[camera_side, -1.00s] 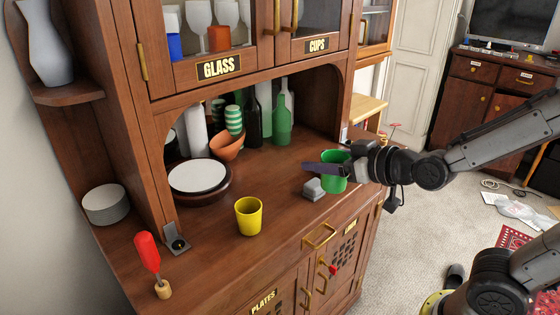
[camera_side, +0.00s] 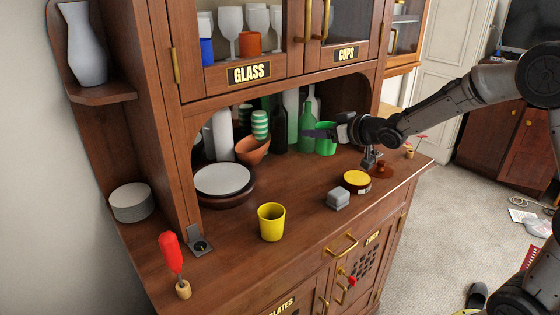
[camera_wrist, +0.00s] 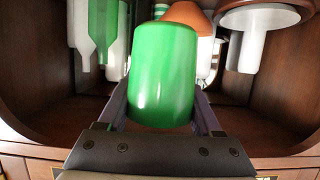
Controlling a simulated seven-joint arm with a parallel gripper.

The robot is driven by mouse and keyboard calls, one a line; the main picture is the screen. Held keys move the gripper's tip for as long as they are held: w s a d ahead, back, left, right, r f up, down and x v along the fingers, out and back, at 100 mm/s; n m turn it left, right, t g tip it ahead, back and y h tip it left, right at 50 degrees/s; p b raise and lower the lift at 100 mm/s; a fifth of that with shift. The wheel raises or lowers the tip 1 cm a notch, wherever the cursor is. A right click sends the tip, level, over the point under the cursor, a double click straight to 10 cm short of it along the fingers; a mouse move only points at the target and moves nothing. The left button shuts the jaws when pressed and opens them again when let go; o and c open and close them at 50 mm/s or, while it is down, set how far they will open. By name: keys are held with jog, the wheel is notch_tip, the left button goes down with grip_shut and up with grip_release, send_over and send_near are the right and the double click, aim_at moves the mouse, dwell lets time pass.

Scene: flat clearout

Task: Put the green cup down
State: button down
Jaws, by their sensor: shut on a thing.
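The green cup (camera_side: 326,143) is in my gripper (camera_side: 320,134), inside the right part of the cabinet's niche, in front of or beside the green bottle (camera_side: 306,128). It looks roughly upright. The side view does not settle whether its base touches the counter. In the wrist view the green cup (camera_wrist: 163,75) fills the middle, with a finger of my gripper (camera_wrist: 163,108) on each side of it, shut on it.
Bottles and an orange bowl (camera_side: 252,149) stand left of the cup. A yellow cup (camera_side: 271,222), a grey block (camera_side: 338,200), a yellow-topped round tin (camera_side: 356,181) and a stack of plates (camera_side: 222,181) are on the counter (camera_side: 310,235). The middle counter has free room.

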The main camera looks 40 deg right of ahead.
jog(key=w+f, duration=0.2)
jog(key=w, duration=0.1)
jog(key=w+d+f, duration=0.1)
jog(key=w+f, duration=0.2)
jog(key=w, duration=0.1)
jog(key=w+f, duration=0.3)
jog(key=w, duration=0.1)
jog(key=shift+w+d+f, duration=0.1)
jog(key=shift+w+d, duration=0.1)
jog(key=shift+w+f, duration=0.5)
jog(key=shift+f, duration=1.5)
jog(key=shift+f, duration=0.2)
jog(key=shift+c, duration=0.3)
grip_release()
